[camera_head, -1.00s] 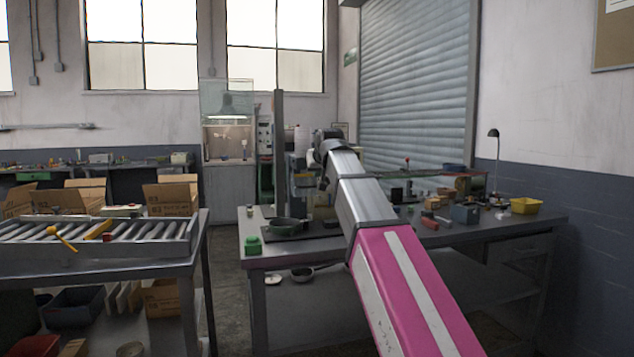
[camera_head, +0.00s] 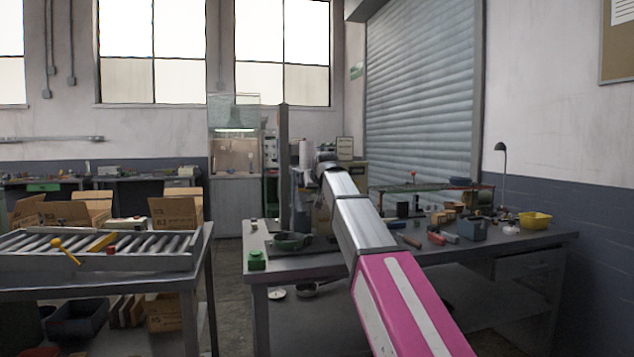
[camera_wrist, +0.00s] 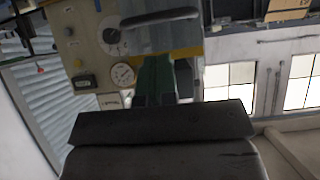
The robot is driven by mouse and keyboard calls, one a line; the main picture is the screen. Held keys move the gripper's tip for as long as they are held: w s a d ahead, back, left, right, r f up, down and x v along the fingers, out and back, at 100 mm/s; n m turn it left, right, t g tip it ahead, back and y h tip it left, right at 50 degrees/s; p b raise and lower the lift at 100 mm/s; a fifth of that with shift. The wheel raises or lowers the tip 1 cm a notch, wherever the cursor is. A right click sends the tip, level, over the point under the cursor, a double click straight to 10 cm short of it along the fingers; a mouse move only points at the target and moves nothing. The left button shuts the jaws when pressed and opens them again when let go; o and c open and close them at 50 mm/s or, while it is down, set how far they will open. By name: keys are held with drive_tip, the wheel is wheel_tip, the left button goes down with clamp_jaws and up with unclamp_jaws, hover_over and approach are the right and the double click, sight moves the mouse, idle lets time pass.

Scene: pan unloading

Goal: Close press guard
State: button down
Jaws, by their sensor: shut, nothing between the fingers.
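The press stands on the right-hand bench in the head view, with a tall grey column (camera_head: 283,165) and a dark green pan (camera_head: 291,241) at its foot. My arm hides much of it. In the wrist view a grey panel (camera_wrist: 165,40) with a yellow strip and a dark bar (camera_wrist: 160,18) shows at the top; it looks like the guard, but how far it is closed I cannot tell. My gripper (camera_wrist: 160,122) fills the lower middle of the wrist view as a dark block, shut and empty. It appears close to the press, but I see no clear contact.
A cream control panel (camera_wrist: 98,45) with a gauge and knobs is beyond my gripper. A green button box (camera_head: 257,261) sits on the bench's (camera_head: 325,266) near left corner. Tools and a yellow bin (camera_head: 535,220) lie to the right. A roller conveyor (camera_head: 95,251) stands left.

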drive_tip(key=shift+w+f, duration=0.15)
drive_tip(key=shift+f, duration=1.25)
wheel_tip(320, 180, down, 10)
drive_tip(key=shift+f, duration=0.25)
drive_tip(key=shift+r, duration=0.1)
